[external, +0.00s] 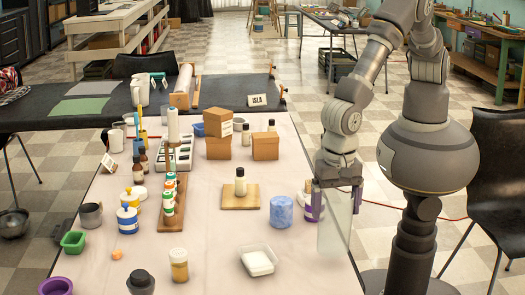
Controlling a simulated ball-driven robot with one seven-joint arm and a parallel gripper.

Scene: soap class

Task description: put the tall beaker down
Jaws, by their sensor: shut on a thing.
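The tall beaker (334,225) is a clear, pale cylinder at the right edge of the white-covered table. My gripper (338,186) is above it with fingers pointing down and is shut on its upper part. The beaker hangs roughly upright under the fingers. I cannot tell whether its base touches the table or is above it. Part of its rim is hidden by the fingers.
A blue cylinder (281,211) and a purple-and-white container (311,207) stand just left of the beaker. A small bottle (240,182) stands on a wooden board (256,203). The table's front right is bare.

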